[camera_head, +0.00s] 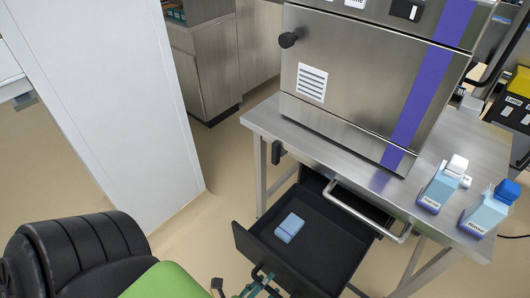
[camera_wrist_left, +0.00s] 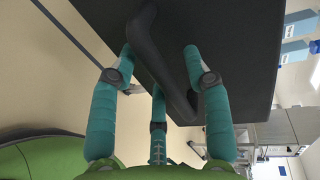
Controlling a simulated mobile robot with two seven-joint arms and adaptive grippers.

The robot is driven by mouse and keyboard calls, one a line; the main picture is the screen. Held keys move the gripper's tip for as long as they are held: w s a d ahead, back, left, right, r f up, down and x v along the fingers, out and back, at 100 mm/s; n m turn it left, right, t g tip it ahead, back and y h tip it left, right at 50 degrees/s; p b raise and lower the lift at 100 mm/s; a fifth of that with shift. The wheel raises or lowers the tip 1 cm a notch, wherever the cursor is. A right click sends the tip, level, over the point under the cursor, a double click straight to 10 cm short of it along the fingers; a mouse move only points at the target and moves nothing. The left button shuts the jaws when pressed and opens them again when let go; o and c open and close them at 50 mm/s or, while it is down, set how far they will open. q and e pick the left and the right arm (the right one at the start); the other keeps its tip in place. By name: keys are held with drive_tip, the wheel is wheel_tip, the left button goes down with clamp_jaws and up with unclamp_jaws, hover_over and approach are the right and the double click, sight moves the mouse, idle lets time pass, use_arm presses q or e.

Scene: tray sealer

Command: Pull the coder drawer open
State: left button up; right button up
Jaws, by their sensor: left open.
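The black coder drawer (camera_head: 334,246) stands pulled out below the steel table in the head view. A light blue block (camera_head: 289,228) lies inside it. My left gripper (camera_head: 258,284) is at the drawer's front, low in the head view. In the left wrist view its teal fingers (camera_wrist_left: 160,62) are spread, with the dark drawer handle (camera_wrist_left: 174,80) running between them. The fingers are open around the handle; whether any finger touches it I cannot tell. The drawer's dark panel (camera_wrist_left: 238,60) fills the upper right there. My right gripper is not in view.
A steel machine with a purple stripe (camera_head: 345,85) stands on the table (camera_head: 262,121). Two bottles (camera_head: 441,186) stand at the table's right. A metal bar handle (camera_head: 367,212) juts out above the drawer. A white panel (camera_head: 110,90) stands at left; floor between is clear.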

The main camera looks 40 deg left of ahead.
use_arm(q)
drive_tip(key=v, duration=1.2)
drive_tip(key=shift+f, duration=0.15)
